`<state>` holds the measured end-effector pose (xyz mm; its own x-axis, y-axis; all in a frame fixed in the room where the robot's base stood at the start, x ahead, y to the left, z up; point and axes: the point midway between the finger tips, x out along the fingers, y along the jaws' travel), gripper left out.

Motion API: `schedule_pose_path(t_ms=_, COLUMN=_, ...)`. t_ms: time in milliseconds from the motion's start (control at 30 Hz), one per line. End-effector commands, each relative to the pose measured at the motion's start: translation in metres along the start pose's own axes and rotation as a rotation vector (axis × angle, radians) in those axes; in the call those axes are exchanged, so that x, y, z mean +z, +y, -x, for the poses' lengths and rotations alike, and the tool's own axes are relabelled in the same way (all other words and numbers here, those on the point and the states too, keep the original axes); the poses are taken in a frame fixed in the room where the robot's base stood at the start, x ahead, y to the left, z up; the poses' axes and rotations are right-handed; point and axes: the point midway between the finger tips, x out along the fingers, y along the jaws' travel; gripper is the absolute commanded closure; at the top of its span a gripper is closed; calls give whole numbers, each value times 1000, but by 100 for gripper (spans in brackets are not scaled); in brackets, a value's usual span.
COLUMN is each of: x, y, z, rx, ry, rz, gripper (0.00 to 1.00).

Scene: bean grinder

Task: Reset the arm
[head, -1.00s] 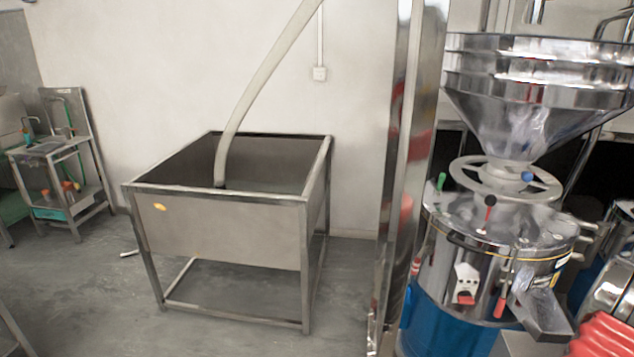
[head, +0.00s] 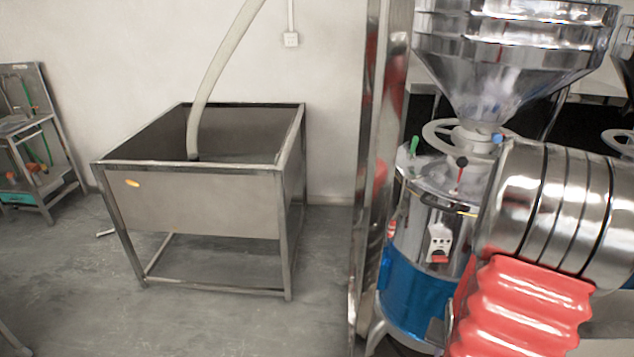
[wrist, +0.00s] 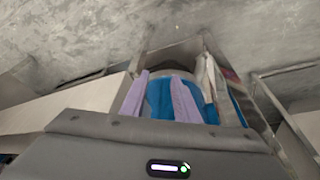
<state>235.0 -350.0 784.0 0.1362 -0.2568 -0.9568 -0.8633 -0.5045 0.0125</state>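My arm, with ribbed metal links and a red bellows sleeve, fills the right side of the head view and hides part of the grinder. My gripper (wrist: 159,75) shows in the wrist view as two lilac fingers standing apart. I see nothing held between them; a blue surface shows behind and beyond them. The gripper does not show in the head view. The grinder (head: 422,215) has a shiny hopper (head: 510,50), a grey handwheel and a blue lower body. Its outlet side is hidden behind my arm.
A steel tank (head: 195,200) on legs stands left of the grinder, with a pale hose (head: 215,80) in it. A tall metal post (head: 368,180) stands between them. A small rack (head: 40,145) is at far left.

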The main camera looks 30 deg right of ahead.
Motion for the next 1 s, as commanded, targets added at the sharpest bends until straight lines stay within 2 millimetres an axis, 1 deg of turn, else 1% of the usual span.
schedule_pose_path(t_ms=33, x=0, y=-8, z=12, rx=6, ry=-9, rz=36, gripper=72)
schedule_pose_path(t_ms=267, x=14, y=-41, z=64, rx=20, ry=-74, rz=186, gripper=72)
schedule_pose_path(t_ms=467, x=30, y=-72, z=110, rx=6, ry=-112, rz=309, gripper=72)
schedule_pose_path(t_ms=767, x=64, y=-118, z=180, rx=-48, ry=-132, rz=485, gripper=72)
schedule_pose_path(t_ms=1000, x=94, y=-151, z=233, rx=-115, ry=-106, rz=614, gripper=72)
